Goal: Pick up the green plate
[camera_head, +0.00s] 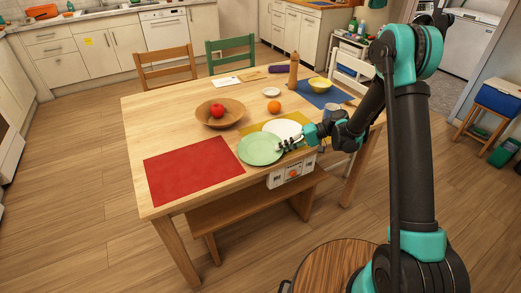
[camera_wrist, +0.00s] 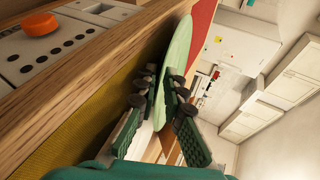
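The green plate (camera_head: 260,149) is at the front edge of the wooden table, just right of the red mat, in the head view. My gripper (camera_head: 288,146) is at the plate's right rim. In the wrist view the green plate (camera_wrist: 174,52) shows steeply from the side, its rim between the fingers of my gripper (camera_wrist: 164,84). The fingers draw together on both sides of the rim and look shut on it. I cannot tell whether the plate is clear of the table.
A white plate (camera_head: 283,129) on a yellow mat (camera_head: 249,129) is close behind my gripper. A wooden bowl (camera_head: 231,113) with a red apple, an orange (camera_head: 274,106) and a mug (camera_head: 330,111) stand nearby. A white panel with an orange knob (camera_head: 293,174) is below the table edge.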

